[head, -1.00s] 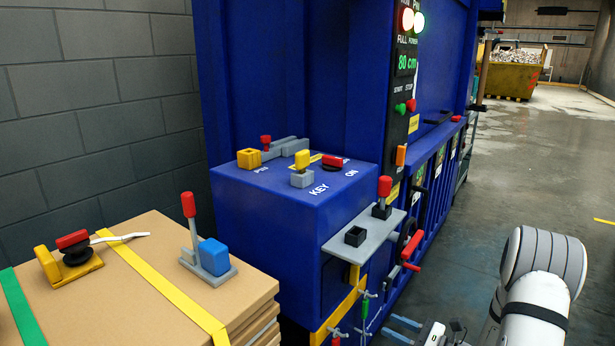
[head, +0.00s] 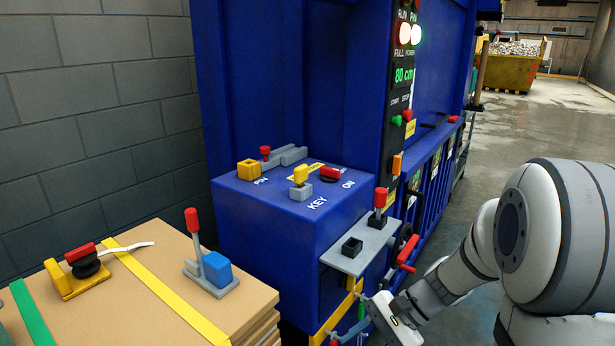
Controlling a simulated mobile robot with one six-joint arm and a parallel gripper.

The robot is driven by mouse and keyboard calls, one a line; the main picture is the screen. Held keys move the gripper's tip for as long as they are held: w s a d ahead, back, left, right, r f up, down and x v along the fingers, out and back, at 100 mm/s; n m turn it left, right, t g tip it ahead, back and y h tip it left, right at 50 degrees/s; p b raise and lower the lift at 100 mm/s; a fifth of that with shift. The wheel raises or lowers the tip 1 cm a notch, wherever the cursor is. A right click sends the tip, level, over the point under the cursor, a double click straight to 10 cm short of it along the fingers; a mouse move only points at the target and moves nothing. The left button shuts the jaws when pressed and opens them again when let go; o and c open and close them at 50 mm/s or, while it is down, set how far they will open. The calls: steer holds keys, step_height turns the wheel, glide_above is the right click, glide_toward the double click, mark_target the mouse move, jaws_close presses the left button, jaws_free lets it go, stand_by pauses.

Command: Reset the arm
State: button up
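My arm (head: 545,235) reaches in from the right edge of the head view and bends down to the left. My gripper (head: 353,326) is low at the bottom centre, in front of the blue machine's yellow bracket and small clamps. Its blue-grey fingers look apart, with nothing seen between them. They are partly lost against the clamps, and I cannot tell whether they touch anything.
The blue machine (head: 265,215) carries a key panel on top and a grey shelf (head: 350,262) with a red-knobbed lever (head: 380,205). Stacked cardboard (head: 150,275) at left holds a red-handled lever and a red-and-yellow switch. Open floor (head: 520,125) lies behind right.

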steer(key=s+d+r+n+t+h+p, duration=0.4)
steer(key=s+r+n+h, duration=0.4)
steer(key=r, duration=0.5)
steer(key=shift+s+d+n+h+p, duration=0.2)
steer(key=shift+d+n+h+p, duration=0.55)
steer(key=shift+n, duration=0.25)
steer(key=shift+a, duration=0.1)
